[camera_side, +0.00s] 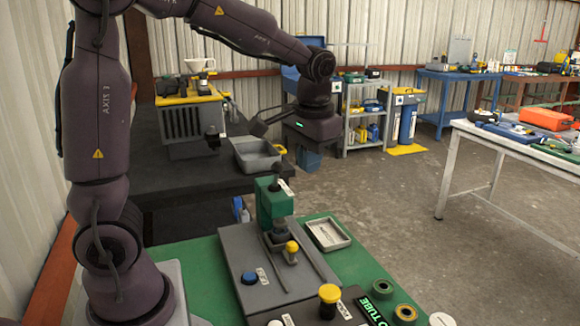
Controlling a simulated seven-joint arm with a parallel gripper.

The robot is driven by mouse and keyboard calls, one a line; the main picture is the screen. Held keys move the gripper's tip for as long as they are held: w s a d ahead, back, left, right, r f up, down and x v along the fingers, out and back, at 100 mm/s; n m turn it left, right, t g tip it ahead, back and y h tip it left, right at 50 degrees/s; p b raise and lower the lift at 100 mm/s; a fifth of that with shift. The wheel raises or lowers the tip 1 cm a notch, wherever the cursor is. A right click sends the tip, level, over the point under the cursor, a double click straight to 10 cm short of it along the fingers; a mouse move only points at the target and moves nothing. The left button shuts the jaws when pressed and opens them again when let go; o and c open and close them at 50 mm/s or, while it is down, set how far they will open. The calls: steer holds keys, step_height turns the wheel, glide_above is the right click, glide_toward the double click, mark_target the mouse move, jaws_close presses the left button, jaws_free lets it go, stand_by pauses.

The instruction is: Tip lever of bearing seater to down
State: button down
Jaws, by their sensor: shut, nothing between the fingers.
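The bearing seater looks to be the green upright press (272,200) on a grey base plate (240,245) at the near middle. A short dark lever (280,172) stands up at its top, beside a small white label. A dark ram hangs at the front of the press, with a yellow knob (292,247) just below it. My gripper (308,162) is at the end of my arm, up and to the right of the press in the picture. It is shut and empty, and appears apart from the lever. Its fingertips are too small to make out clearly.
A blue button (249,278) and a yellow-capped post (329,300) are in front. A shallow tray (327,234) lies right of the press, with green rings (383,289) nearer. A grey bin (257,155) and a yellow-topped crate (190,120) stand on the dark table behind.

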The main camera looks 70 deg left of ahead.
mark_target(276, 175)
steer(key=w+a+r+n+g+y, duration=0.1)
steer(key=w+a+n+g+y, duration=0.2)
steer(key=w+a+n, duration=0.4)
steer(key=s+a+f, duration=0.1)
steer(key=a+f, duration=0.1)
steer(key=f, duration=0.1)
steer(key=s+a+f+m, duration=0.1)
steer(key=s+a+f, duration=0.1)
steer(key=a+f, duration=0.1)
steer(key=s+a+f+m, duration=0.1)
steer(key=s+a+f, duration=0.1)
steer(key=shift+a+f, duration=0.3)
steer(key=shift+f, duration=0.1)
steer(key=shift+a+r+h, duration=0.1)
steer(key=shift+a+h, duration=0.05)
steer(key=shift+h, duration=0.15)
